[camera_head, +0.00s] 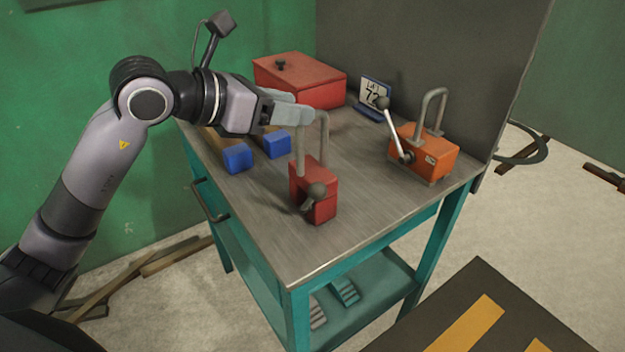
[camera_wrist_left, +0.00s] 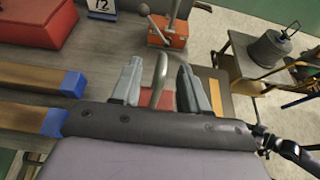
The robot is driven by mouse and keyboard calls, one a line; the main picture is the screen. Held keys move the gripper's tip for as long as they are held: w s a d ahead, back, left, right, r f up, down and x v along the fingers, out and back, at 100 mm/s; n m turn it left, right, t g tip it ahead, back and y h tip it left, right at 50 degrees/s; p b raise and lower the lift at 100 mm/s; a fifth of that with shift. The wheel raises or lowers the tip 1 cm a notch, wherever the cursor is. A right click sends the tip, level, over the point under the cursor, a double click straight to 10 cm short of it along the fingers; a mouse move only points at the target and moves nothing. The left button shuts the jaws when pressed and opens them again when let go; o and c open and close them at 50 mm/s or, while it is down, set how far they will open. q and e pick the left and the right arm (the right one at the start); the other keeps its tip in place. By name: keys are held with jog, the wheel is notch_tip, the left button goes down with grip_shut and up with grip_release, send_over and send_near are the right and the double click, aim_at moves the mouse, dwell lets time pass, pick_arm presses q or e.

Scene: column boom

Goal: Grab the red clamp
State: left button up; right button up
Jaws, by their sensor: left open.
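The red clamp (camera_head: 314,190) stands upright on the metal bench top near its front, with a grey loop handle on top and a dark ball-ended lever on its front face. My left gripper (camera_head: 300,113) is open at the height of the loop handle. In the left wrist view the grey handle (camera_wrist_left: 159,75) shows between the two fingers of the left gripper (camera_wrist_left: 162,88), with a finger apart on each side. Part of the clamp's red body (camera_wrist_left: 158,98) shows below the handle. My right gripper is not in view.
An orange clamp (camera_head: 425,152) with a raised lever stands to the right on the bench. A red box (camera_head: 300,80) and a small number sign (camera_head: 374,95) are at the back. Blue-ended bars (camera_head: 238,159) lie left of the red clamp. The bench front (camera_head: 300,262) is clear.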

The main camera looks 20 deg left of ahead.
pick_arm(q)
jog(key=x, duration=0.5)
jog(key=shift+s+d+f+p, duration=0.1)
jog(key=shift+s+f+p, duration=0.1)
jog(key=shift+p, duration=0.2)
grip_shut()
dwell(0.9)
jog(key=shift+r, duration=0.3)
